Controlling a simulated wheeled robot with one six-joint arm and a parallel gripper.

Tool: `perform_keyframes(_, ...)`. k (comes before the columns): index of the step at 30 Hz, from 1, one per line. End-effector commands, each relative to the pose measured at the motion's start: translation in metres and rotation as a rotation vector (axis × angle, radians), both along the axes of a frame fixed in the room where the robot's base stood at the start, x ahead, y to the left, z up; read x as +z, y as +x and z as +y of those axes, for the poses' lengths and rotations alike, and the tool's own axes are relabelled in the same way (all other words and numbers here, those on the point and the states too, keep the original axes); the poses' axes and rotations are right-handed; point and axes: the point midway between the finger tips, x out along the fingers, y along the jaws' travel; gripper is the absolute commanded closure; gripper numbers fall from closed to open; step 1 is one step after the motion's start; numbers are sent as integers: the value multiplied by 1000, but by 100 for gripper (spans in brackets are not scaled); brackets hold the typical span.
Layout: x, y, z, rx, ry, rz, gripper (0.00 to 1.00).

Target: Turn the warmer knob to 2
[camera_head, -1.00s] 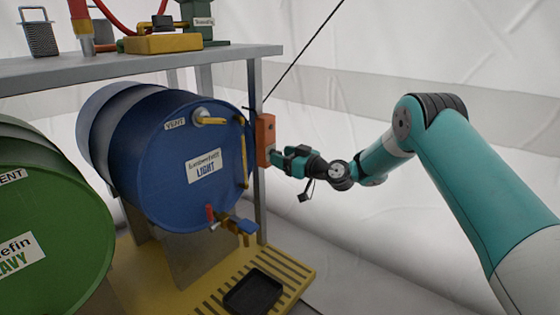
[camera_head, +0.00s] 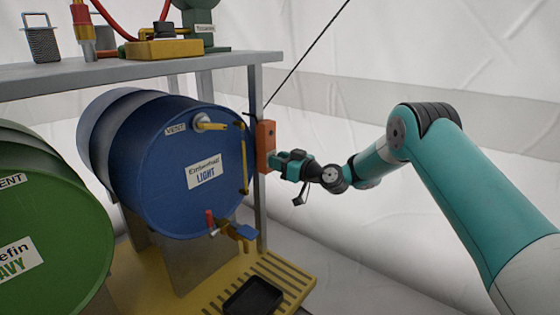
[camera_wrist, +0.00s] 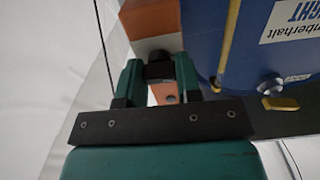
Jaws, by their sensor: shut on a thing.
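The warmer is an orange box (camera_head: 265,146) fixed to the right post of the rack, beside the blue drum. It also shows in the wrist view (camera_wrist: 150,22). Its dark knob (camera_wrist: 158,70) sits between the fingertips of my gripper (camera_wrist: 158,75). My gripper (camera_head: 276,165) also shows in the head view, reaching the box from the right. It is shut on the knob. No dial numbers or pointer can be made out, so the setting cannot be told.
The blue drum (camera_head: 160,195) with a yellow pipe (camera_head: 244,160) stands close to the left of the box. A red-and-blue tap (camera_head: 240,231) is below, above a black tray (camera_head: 254,297). A dark guy line (camera_head: 305,55) runs up behind. White tent wall lies right.

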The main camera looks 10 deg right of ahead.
Motion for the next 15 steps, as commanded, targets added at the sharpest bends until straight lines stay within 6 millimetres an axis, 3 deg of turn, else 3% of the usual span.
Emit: perform_keyframes(15, 3, 1, -2, -3, 279, 227, 92)
